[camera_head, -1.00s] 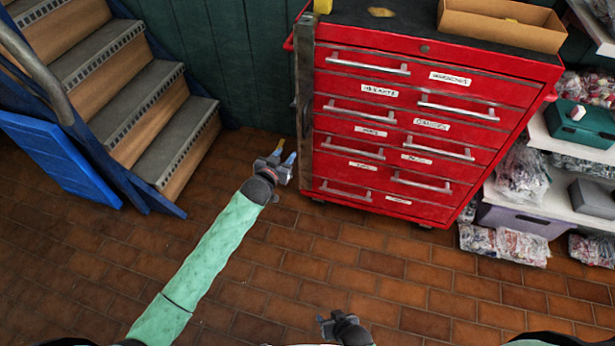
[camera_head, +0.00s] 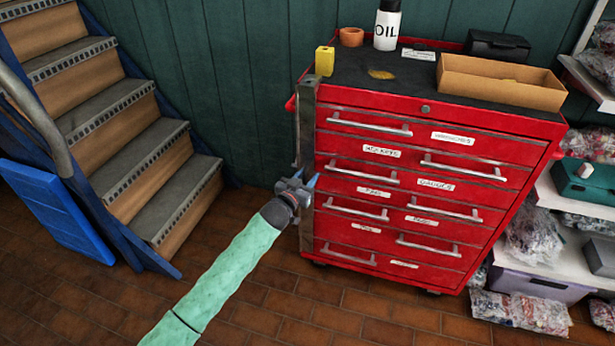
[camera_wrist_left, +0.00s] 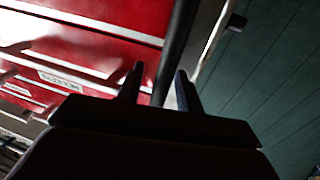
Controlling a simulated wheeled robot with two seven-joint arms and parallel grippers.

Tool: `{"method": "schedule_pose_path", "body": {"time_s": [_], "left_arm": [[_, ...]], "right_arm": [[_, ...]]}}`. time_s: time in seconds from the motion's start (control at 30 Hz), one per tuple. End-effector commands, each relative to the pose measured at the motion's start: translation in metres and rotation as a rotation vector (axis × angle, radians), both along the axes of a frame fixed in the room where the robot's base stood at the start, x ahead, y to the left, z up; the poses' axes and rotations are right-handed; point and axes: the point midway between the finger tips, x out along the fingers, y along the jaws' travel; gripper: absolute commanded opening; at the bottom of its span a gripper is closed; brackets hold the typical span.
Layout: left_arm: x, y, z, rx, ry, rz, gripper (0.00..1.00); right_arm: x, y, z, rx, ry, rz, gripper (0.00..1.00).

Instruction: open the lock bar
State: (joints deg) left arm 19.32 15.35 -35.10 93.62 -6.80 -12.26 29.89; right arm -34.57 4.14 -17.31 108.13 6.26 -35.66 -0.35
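The lock bar (camera_head: 307,125) is a grey metal upright along the left front edge of the red tool cabinet (camera_head: 343,95), standing upright beside the drawers. My left gripper (camera_head: 305,178) is at the lower half of the bar, fingers apart. In the left wrist view, a dark rod (camera_wrist_left: 178,45) runs down into the gap between the two open fingers (camera_wrist_left: 160,85); I cannot tell whether either finger touches it. The gripper partly hides the bar in the head view. My right gripper is out of view.
Drawers with silver handles (camera_head: 370,124) lie right of the bar. A yellow block (camera_head: 324,61), oil bottle (camera_head: 387,25) and cardboard tray (camera_head: 500,83) stand on top. Blue-sided stairs (camera_head: 165,210) are at left. Brick floor (camera_head: 330,315) is clear in front.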

Motion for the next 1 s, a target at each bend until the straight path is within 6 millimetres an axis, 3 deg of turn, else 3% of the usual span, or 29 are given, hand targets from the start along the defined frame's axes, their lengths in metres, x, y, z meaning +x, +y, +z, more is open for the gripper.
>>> {"method": "schedule_pose_path", "body": {"time_s": [0.37,0.5,0.57,0.87,1.0], "left_arm": [[0.005,-0.003,0.0,0.0,0.0,0.0,0.36],[0.005,-0.003,0.0,0.0,0.0,0.0,0.09],[0.005,-0.003,0.0,0.0,0.0,0.0,0.0],[0.005,0.0,0.0,0.0,0.0,-0.001,0.0],[0.005,0.011,0.001,0.001,0.0,-0.006,0.0]], "right_arm": [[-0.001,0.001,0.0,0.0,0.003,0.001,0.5],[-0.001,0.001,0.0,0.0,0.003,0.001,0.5],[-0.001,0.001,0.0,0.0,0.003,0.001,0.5],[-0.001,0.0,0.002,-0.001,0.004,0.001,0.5],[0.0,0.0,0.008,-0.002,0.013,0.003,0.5]]}}
